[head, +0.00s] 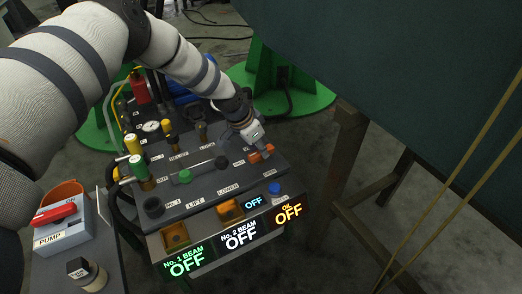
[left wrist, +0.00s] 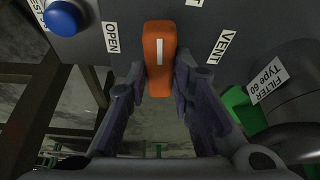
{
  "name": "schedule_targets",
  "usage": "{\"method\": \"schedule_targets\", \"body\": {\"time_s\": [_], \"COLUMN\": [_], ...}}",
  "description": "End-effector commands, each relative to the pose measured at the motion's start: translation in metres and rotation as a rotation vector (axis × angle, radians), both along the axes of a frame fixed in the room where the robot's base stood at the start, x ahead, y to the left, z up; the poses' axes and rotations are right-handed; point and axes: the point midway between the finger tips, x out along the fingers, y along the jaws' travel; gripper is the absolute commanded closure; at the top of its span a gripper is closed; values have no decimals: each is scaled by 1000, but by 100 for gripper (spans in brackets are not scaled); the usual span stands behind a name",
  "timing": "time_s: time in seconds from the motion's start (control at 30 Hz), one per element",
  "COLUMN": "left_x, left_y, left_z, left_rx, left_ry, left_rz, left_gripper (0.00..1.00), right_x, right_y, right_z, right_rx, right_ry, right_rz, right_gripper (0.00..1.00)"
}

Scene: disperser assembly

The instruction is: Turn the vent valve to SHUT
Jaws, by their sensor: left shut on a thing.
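The vent valve has an orange handle (left wrist: 158,70) with a white line along it, on the dark panel. In the left wrist view the handle points down the picture, between the OPEN label on its left and the VENT label on its right. A partly cut-off label ending in "UT" is at the top. In the head view the orange handle (head: 263,153) is at the panel's far right end. My left gripper (left wrist: 158,80) is shut on the handle, one finger on each side. In the head view my left gripper (head: 253,140) partly covers the valve. My right gripper is not in view.
A blue button (left wrist: 65,16) sits beside the valve. The panel (head: 205,165) carries several levers and a gauge (head: 151,126). Lit OFF displays (head: 241,234) are along its front. A pump box (head: 60,225) with a red switch stands at left. A filter (left wrist: 290,95) is near the gripper.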

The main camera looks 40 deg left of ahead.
Motion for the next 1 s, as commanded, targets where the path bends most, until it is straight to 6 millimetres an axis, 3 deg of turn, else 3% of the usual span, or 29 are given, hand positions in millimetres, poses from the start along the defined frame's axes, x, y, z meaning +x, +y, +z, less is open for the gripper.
{"method": "schedule_targets", "body": {"time_s": [0.3, 0.83, 0.87, 0.9, 0.93, 1.0], "left_x": [-1, -1, -1, -1, -1, -1], "left_y": [1, 1, 1, 1, 1, 1], "left_z": [-2, -1, -1, -1, -1, -1], "left_rx": [1, 3, 3, 3, 3, 2], "left_ry": [3, 4, 4, 4, 4, 4], "left_rz": [-110, -136, -136, -136, -136, -135], "left_gripper": [100, 100, 76, 67, 60, 58], "right_x": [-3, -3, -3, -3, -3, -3], "right_y": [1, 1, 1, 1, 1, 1], "right_z": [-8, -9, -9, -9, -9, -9], "right_rx": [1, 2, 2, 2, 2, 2], "right_ry": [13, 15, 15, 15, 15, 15], "right_rz": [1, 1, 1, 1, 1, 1], "right_gripper": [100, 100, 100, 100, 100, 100]}}
